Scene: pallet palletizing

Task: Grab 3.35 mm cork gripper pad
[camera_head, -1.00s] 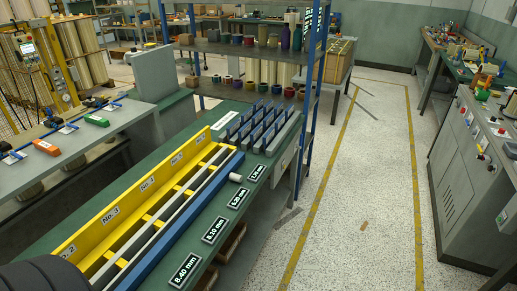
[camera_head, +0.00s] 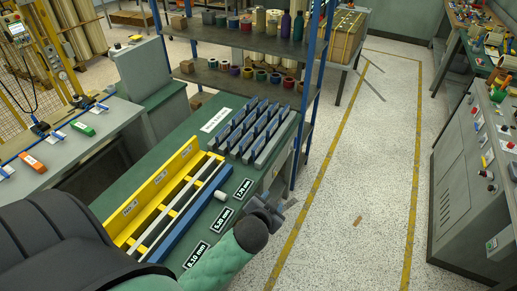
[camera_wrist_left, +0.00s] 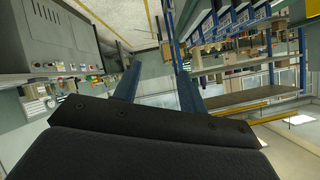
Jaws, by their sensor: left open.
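No cork pad and no 3.35 mm label can be made out. In the head view, a rack of several upright grey-blue pieces (camera_head: 258,130) stands at the far end of the green bench (camera_head: 205,105). A small white cylinder (camera_head: 220,196) lies beside the blue rail. Black labels along the bench's right edge read 8.10 mm (camera_head: 195,256), 5.20 mm (camera_head: 223,218) and a smaller one (camera_head: 244,188). My left gripper (camera_head: 268,212) is beyond that edge, short of the rack. Its fingers show apart and empty in the left wrist view (camera_wrist_left: 156,88). My right gripper is not seen.
A blue-framed shelf (camera_head: 245,75) with pots stands behind. A grey machine cabinet (camera_head: 465,190) is at right. The speckled floor between (camera_head: 345,200) is mostly clear.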

